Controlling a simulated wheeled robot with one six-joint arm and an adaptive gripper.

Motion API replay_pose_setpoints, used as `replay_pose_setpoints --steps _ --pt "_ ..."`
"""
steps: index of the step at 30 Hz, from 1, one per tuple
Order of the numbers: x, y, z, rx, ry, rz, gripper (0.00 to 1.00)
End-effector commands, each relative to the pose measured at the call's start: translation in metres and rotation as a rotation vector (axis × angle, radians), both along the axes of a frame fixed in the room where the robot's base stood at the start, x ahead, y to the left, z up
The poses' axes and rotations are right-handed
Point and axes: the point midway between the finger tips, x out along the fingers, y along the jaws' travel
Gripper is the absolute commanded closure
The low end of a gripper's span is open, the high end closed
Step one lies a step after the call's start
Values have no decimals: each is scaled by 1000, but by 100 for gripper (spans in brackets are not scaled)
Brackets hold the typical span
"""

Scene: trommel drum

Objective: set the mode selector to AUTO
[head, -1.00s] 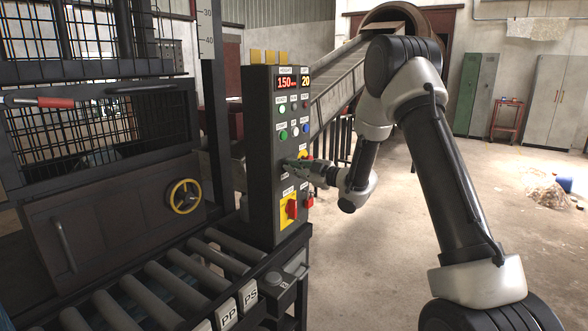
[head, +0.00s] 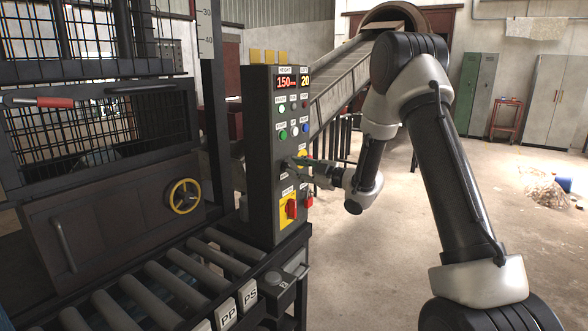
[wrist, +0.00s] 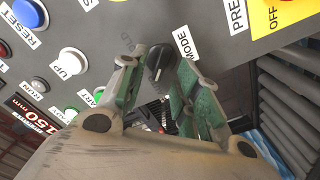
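The mode selector (wrist: 158,62) is a black knob on the grey panel, beside a white MODE label (wrist: 185,42) in the wrist view. A pale pointer mark shows on the knob, but I cannot read which position it points to. My gripper (wrist: 163,68) is open, with one green-padded finger on each side of the knob and gaps to it.
A yellow plate with a red rotary switch (head: 291,208) is below my gripper. Green, white and blue buttons (head: 295,131) and a red height display (head: 286,83) are above. A roller conveyor (head: 170,285) runs in front of the panel.

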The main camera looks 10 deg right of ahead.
Motion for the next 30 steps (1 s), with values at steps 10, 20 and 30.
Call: replay_pose_setpoints --steps 10,20,30 --pt "-55 -54 0 1 1 -4 68" --pt "-73 -70 0 1 0 -1 68" --pt "-73 -69 0 1 1 0 68"
